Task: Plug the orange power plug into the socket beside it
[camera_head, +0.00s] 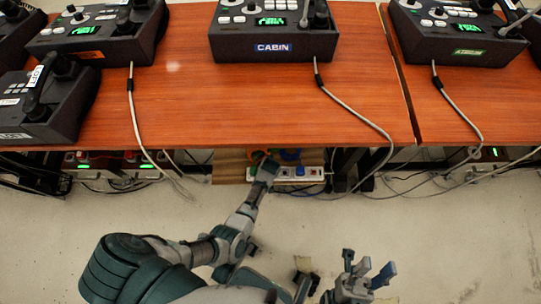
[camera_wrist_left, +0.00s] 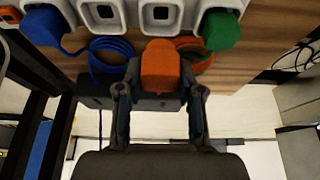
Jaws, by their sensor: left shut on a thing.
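In the left wrist view my left gripper (camera_wrist_left: 158,90) is shut on the orange plug (camera_wrist_left: 160,64), with one finger on each side of it. The plug shows just below an empty socket (camera_wrist_left: 161,13) of the white power strip (camera_wrist_left: 131,14); I cannot tell the gap in depth. Another empty socket (camera_wrist_left: 103,12) is left of it. In the head view my left gripper (camera_head: 265,168) reaches the left end of the power strip (camera_head: 312,178) under the table edge and hides the orange plug. My right gripper (camera_head: 366,272) is open and empty above the floor.
A blue plug (camera_wrist_left: 44,26) and a green plug (camera_wrist_left: 220,30) flank the empty sockets, with coiled cables (camera_wrist_left: 110,48) below. The floor in front is mostly clear.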

